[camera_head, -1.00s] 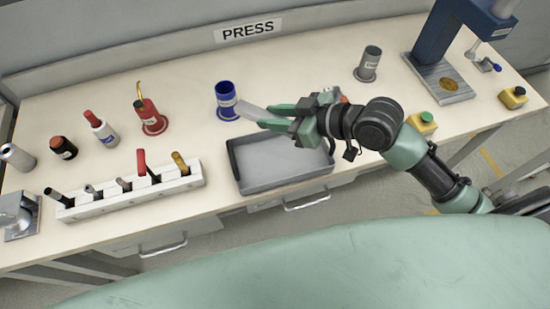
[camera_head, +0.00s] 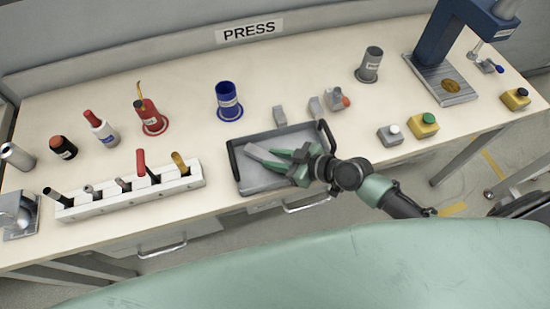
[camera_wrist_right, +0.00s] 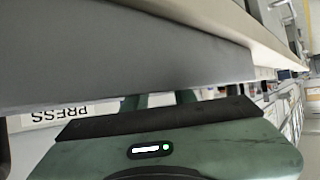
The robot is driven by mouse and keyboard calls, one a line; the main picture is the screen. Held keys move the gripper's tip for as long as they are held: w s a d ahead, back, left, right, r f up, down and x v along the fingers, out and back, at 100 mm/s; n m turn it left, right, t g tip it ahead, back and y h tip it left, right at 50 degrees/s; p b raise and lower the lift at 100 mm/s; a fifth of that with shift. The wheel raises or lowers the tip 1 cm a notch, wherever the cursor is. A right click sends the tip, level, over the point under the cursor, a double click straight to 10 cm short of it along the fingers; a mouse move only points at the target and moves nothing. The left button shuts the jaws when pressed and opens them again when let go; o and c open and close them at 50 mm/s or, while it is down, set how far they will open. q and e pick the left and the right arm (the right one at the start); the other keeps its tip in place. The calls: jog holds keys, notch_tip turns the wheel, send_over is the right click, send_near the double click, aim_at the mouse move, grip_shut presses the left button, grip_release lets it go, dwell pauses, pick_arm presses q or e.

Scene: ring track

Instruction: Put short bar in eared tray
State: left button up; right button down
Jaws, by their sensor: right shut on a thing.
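The eared tray (camera_head: 284,138) is a shallow dark grey tray with raised dark handles at its left and right ends, on the bench near its front edge. My right gripper (camera_head: 277,161) is over the inside of the tray, shut on a light grey bar, which I take as the short bar (camera_head: 258,154). The bar points left and lies within the tray's outline; I cannot tell whether it touches the floor. In the right wrist view the bar (camera_wrist_right: 120,68) fills a wide band in front of the gripper (camera_wrist_right: 160,100). My left gripper is not in view.
Small grey blocks (camera_head: 280,115) stand behind the tray, with a blue cup (camera_head: 228,101) to their left. A white rack (camera_head: 130,192) with several tools is left of the tray. Button boxes (camera_head: 424,125) and a blue press (camera_head: 450,45) are at the right.

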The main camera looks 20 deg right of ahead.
jog(key=shift+f, duration=0.15)
jog(key=c, duration=1.5)
grip_release()
jog(key=shift+f, duration=0.1)
jog(key=shift+c, duration=0.2)
jog(key=o, duration=0.4)
jog(key=shift+r, duration=0.2)
jog(key=shift+s+d+r, duration=0.1)
jog(key=b+v, duration=0.2)
jog(key=v, duration=0.8)
jog(key=shift+s+d, duration=0.3)
jog(key=shift+s, duration=0.05)
jog(key=shift+s+d+r, duration=0.2)
jog(key=shift+r, duration=0.2)
